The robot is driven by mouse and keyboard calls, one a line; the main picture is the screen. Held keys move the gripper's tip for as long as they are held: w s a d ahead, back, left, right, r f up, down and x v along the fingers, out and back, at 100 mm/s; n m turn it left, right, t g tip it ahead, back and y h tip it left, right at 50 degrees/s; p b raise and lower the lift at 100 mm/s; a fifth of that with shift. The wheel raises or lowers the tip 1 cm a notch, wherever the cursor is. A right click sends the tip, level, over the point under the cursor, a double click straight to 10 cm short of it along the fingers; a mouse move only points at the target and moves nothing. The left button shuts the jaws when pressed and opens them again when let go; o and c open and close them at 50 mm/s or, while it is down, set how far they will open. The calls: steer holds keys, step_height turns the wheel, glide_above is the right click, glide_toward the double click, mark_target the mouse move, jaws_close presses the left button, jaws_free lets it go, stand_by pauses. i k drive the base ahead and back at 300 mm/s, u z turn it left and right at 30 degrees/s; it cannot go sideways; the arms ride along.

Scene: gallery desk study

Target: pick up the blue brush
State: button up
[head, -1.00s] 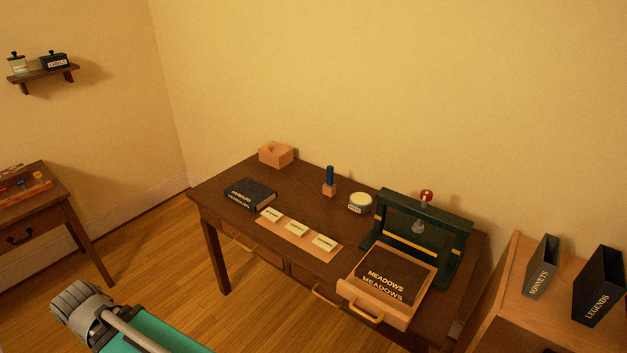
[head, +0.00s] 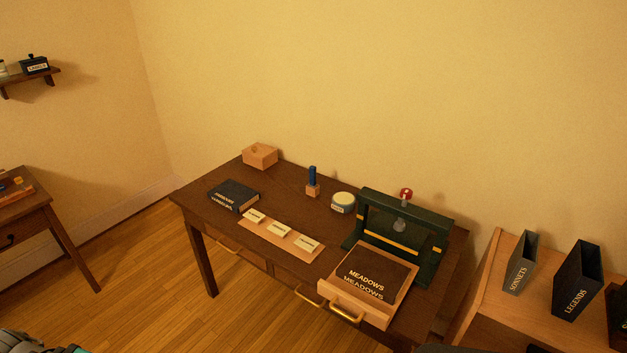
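The blue brush (head: 312,176) stands upright in a small wooden block (head: 313,191) toward the back of the dark desk (head: 285,190), in the head view. A round cream tin (head: 343,203) stands to its right, apart from it. Nothing covers the brush's upper part; its lower end is hidden in the block. My gripper is not in view. Only a grey and teal part of my arm shows at the bottom left corner, well away from the desk top.
A wooden box (head: 260,155), a dark book (head: 233,195), a label board (head: 281,240) and a green press (head: 440,250) stand on the desk. A side cabinet (head: 490,290) stands right.

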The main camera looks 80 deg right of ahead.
mark_target(312, 170)
steer(key=u, duration=0.05)
steer(key=i, duration=2.25)
steer(key=z, duration=2.6)
